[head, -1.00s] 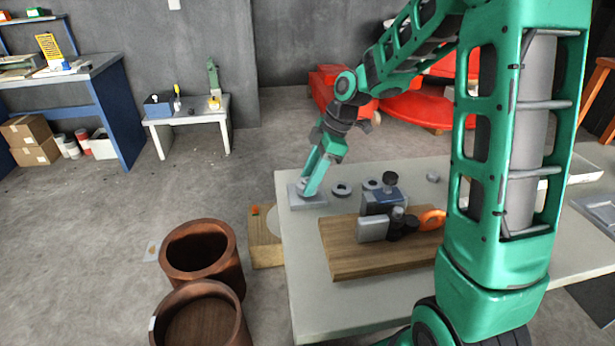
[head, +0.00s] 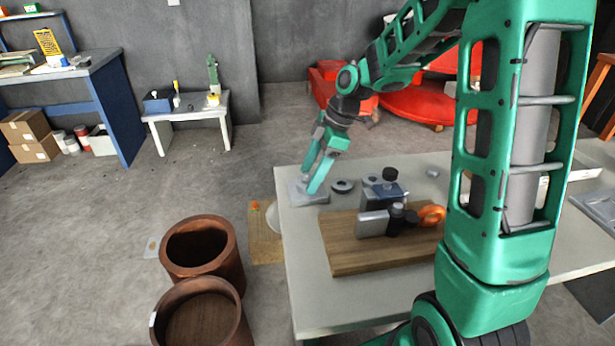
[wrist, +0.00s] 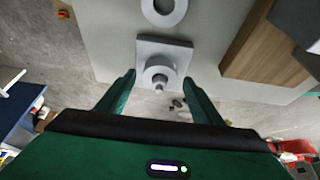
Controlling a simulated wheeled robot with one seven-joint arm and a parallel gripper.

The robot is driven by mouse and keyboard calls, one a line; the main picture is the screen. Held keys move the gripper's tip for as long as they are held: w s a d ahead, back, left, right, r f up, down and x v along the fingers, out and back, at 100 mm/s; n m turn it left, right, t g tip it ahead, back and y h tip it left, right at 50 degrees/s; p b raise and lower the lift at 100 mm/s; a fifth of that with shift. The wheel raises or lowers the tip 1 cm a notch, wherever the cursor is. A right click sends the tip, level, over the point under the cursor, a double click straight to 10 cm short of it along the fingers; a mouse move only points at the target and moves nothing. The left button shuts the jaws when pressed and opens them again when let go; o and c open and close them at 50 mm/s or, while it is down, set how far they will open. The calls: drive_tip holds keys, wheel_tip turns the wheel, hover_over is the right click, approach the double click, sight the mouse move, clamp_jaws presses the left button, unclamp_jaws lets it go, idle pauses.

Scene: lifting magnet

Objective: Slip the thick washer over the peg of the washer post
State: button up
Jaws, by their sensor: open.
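The washer post has a grey square base plate (head: 321,198) at the table's left corner; it also shows in the wrist view (wrist: 165,48). Its short peg (wrist: 159,87) points toward the wrist camera. A light grey thick washer (wrist: 153,71) appears to sit around the peg, close to the plate; how fully it is seated I cannot tell. My gripper (head: 309,188) is at the post. In the wrist view my gripper (wrist: 160,79) is open, one finger on each side of the washer and peg, with gaps visible. In the head view the fingers hide the peg.
A flat ring (head: 343,186) lies on the table right of the post. Brown bins (head: 203,250) stand on the floor left of the table.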

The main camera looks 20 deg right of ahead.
drive_tip(key=v, duration=0.9)
drive_tip(key=shift+r, duration=0.25)
drive_tip(key=shift+s, duration=0.1)
